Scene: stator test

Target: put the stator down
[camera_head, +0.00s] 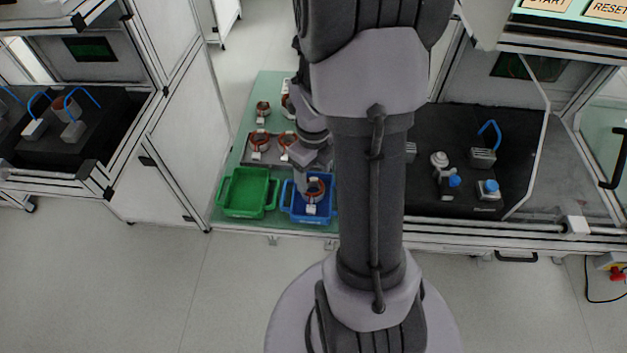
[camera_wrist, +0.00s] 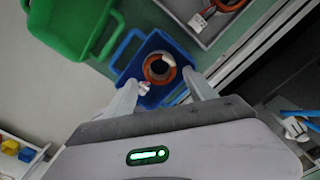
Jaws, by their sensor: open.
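A stator (camera_head: 314,190), a copper-coloured ring with a white connector, is in the blue bin (camera_head: 329,214) on the green table. In the wrist view the stator (camera_wrist: 150,72) shows inside the blue bin (camera_wrist: 152,45), between and beyond my fingertips. My gripper (camera_wrist: 161,82) is open, one finger on each side of the stator; whether either finger touches it I cannot tell. In the head view my arm reaches down over the bin, and its links hide part of the gripper and the bin's right side.
A green bin (camera_head: 248,210) stands just left of the blue bin. Behind them, a grey tray (camera_head: 246,153) holds other stators, and more stand at the back. A black work surface (camera_head: 455,120) with fixtures lies to the right.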

